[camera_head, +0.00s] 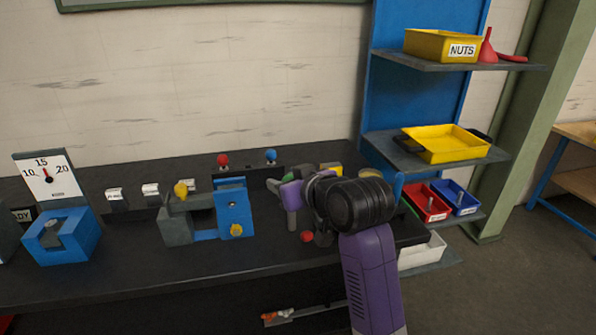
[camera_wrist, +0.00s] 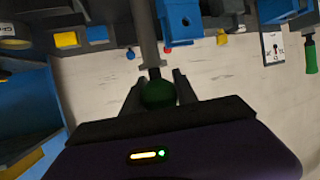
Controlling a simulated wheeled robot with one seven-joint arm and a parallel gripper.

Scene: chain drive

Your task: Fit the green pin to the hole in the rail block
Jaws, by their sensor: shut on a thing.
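My gripper (camera_wrist: 160,88) is shut on the green pin's round green knob (camera_wrist: 158,94), seen in the wrist view. The pin's grey shank (camera_wrist: 146,35) runs away from the fingers toward the top of that view. In the head view my gripper (camera_head: 284,192) is over the bench, just right of a blue upright block (camera_head: 233,205). This block seems to be the rail block, with a small dark hole in its face; it also shows in the wrist view (camera_wrist: 180,20), beside the shank. The pin looks apart from it, but I cannot tell the gap. My wrist hides part of the bench.
A grey bracket with a yellow knob (camera_head: 181,190) adjoins the block on the left. Red (camera_head: 223,160) and blue (camera_head: 271,155) knobs stand behind. A blue fixture (camera_head: 62,238) and dial (camera_head: 48,178) are at left. Shelves with bins (camera_head: 445,144) rise at right. The front bench is mostly clear.

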